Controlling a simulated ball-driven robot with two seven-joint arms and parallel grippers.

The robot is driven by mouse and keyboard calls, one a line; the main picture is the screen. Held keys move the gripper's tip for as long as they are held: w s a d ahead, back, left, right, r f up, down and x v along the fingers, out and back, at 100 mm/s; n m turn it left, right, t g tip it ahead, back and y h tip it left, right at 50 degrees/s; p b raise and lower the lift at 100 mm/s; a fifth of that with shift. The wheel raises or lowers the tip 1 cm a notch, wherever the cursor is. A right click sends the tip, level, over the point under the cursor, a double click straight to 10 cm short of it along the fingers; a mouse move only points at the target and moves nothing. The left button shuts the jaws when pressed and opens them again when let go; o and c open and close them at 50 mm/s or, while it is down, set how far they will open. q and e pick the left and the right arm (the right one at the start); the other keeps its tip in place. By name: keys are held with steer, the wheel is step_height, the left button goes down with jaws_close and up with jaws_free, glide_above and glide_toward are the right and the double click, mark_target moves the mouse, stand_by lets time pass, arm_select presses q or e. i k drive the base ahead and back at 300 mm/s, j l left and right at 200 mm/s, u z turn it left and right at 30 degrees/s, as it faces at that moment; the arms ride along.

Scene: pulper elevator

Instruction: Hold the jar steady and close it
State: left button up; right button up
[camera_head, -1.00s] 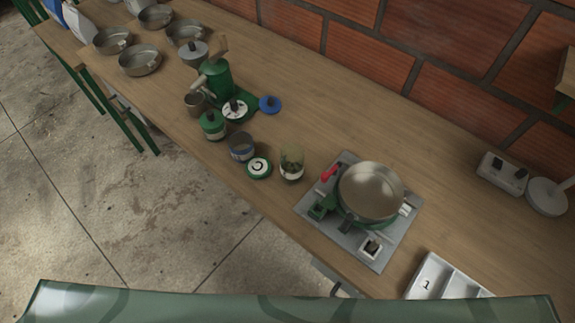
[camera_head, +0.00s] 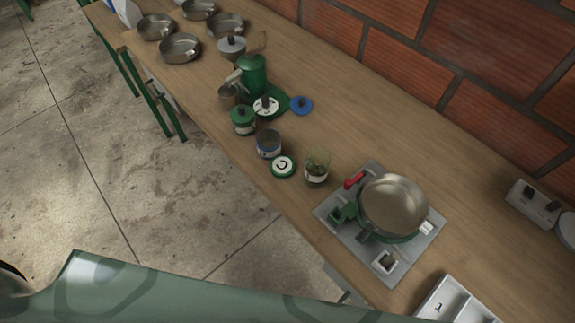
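A clear glass jar (camera_head: 317,172) with dark contents stands open and upright on the wooden table, left of the hot plate. A white lid with a green rim (camera_head: 283,166) lies flat just left of it. A blue-banded jar (camera_head: 268,146), also open, stands behind that lid. A blue lid with a knob (camera_head: 301,105) lies farther back, apart from the jars. A green jar (camera_head: 243,122) has a green lid on top. Which jar the task means cannot be told. Neither of my grippers is in view, and nothing touches the jars.
A steel pot (camera_head: 393,205) sits on a grey hot plate (camera_head: 335,222) with a red handle. A green hand-cranked pulper (camera_head: 252,75) and several steel pans (camera_head: 180,48) stand farther left. A white tray (camera_head: 432,306) is at the front right. The table (camera_head: 400,135) is clear toward the brick wall.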

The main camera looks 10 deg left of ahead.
mark_target(318, 158)
steer(key=j+z, duration=0.15)
steer(key=z, duration=0.35)
steer(key=j+z, duration=0.15)
steer(key=z, duration=0.35)
steer(key=j+z, duration=0.15)
steer(key=z, duration=0.35)
steer(key=k+j+z, duration=0.1)
steer(key=z, duration=0.35)
steer(key=k+j+z, duration=0.8)
steer(key=k+z, duration=0.15)
steer(key=k, duration=0.25)
steer(key=k+j, duration=0.15)
steer(key=k, duration=0.3)
steer(key=k+j, duration=0.15)
steer(key=k, duration=0.25)
